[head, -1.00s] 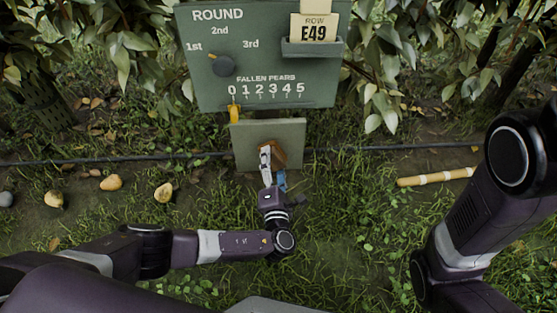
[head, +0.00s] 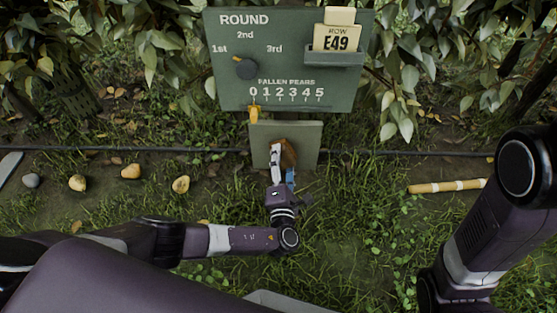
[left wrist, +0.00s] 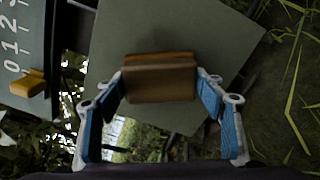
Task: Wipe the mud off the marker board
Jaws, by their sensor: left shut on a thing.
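The marker board is a plain grey-green plate (head: 310,135) below the larger sign; it also fills the middle of the left wrist view (left wrist: 190,28). My left gripper (head: 281,156) is shut on a brown block (head: 289,150), in front of the plate. In the left wrist view the fingers (left wrist: 161,84) grip the block (left wrist: 160,82) at its two ends, and it looks close to or against the plate; contact cannot be told. I see no clear mud on the bare parts of the plate; the area behind the block is hidden. My right gripper is out of view.
The green sign (head: 232,90) has a dark knob (head: 245,68), a yellow slider (head: 254,115) and a card holder (head: 333,58). A dark hose (head: 400,153) runs behind. Stones lie left, a banded stick (head: 447,186) right. Leaves hang around the sign.

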